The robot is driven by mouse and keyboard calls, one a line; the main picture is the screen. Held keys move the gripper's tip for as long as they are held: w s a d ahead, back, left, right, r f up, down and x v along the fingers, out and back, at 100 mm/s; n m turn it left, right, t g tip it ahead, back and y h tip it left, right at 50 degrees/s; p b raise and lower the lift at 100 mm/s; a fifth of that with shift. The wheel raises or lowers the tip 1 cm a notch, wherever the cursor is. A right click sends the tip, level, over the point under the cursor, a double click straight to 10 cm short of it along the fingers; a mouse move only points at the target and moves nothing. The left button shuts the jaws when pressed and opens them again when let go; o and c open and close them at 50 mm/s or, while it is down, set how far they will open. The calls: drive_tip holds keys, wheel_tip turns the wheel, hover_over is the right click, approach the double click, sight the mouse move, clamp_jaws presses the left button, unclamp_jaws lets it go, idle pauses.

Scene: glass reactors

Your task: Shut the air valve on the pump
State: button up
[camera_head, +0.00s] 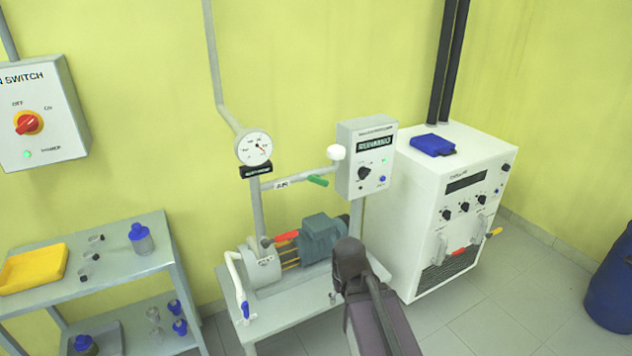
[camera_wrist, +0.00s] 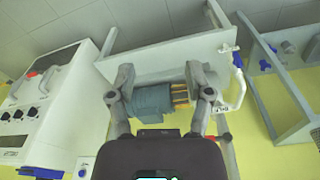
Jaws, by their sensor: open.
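The pump (camera_head: 265,268) with its teal motor (camera_head: 324,237) sits on a small grey bench. Above it, a horizontal pipe labelled AIR (camera_head: 283,185) carries a green lever handle (camera_head: 318,180), which lies roughly in line with the pipe. A red lever (camera_head: 286,236) shows on top of the pump, and a blue handle (camera_head: 246,309) hangs on the white side pipe. In the wrist view, my gripper (camera_wrist: 166,85) is open, with the motor (camera_wrist: 155,104) seen between and beyond its fingers. The green handle is not visible there. In the head view my dark arm hides the fingers.
A round gauge (camera_head: 254,148) and a grey control box (camera_head: 367,158) stand above the bench. A white cabinet unit (camera_head: 450,205) is to the right, a shelf (camera_head: 110,262) with bottles to the left. A switch box (camera_head: 40,113) hangs on the wall.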

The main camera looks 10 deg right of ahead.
drive_tip(key=w+a+r+n+t+p, duration=0.1)
drive_tip(key=w+r+n+t+p, duration=0.2)
drive_tip(key=w+r+n+t, duration=0.7)
drive_tip(key=w+r+t, duration=0.4)
drive_tip(key=w+r, duration=0.4)
drive_tip(key=w, duration=0.3)
drive_tip(key=shift+r+n+p, duration=0.3)
drive_tip(key=shift+n+p, duration=0.1)
drive_tip(key=shift+w, duration=0.1)
